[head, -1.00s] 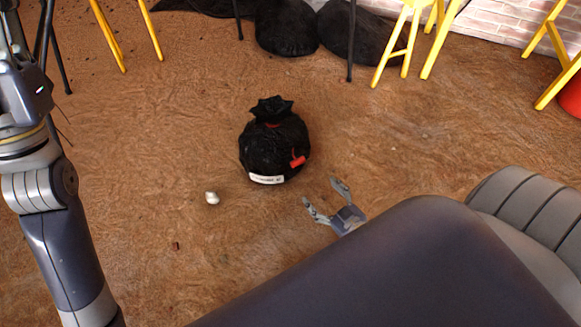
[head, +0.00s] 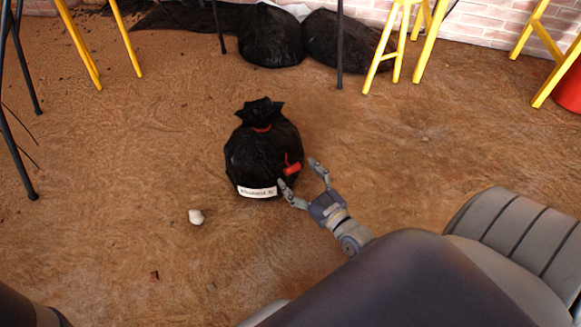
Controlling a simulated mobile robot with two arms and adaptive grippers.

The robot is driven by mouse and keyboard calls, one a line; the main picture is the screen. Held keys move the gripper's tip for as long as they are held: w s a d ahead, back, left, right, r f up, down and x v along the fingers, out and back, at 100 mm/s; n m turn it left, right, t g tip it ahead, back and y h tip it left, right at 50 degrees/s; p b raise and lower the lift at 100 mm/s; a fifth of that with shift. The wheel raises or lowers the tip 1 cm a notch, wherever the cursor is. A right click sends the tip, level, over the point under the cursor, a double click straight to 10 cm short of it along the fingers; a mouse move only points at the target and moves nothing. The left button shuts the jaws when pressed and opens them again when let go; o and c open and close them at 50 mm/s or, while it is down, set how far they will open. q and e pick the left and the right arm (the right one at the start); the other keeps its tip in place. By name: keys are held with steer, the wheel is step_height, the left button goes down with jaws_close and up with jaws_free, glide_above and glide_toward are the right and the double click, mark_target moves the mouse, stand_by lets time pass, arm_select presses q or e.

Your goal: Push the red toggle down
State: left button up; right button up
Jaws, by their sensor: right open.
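The red toggle (head: 291,169) sticks out from the lower right side of a round black bag (head: 256,152) with a tied top. A white label (head: 258,192) is on the bag's lower front. My right gripper (head: 298,174) is open. In the picture its two fingers lie on either side of the toggle, just below and to the right of it. I cannot tell whether a finger touches the toggle or the bag. My left gripper is not in view.
A small white lump (head: 196,217) and a small dark red bit (head: 154,275) lie on the brown floor. Black bags (head: 268,40) and yellow stands (head: 395,45) are at the back by a brick wall. The floor around the bag is mostly clear.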

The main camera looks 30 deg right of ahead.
mark_target(291, 168)
steer(key=shift+w+b, duration=0.75)
steer(key=shift+w, duration=1.45)
steer(key=c, duration=1.6)
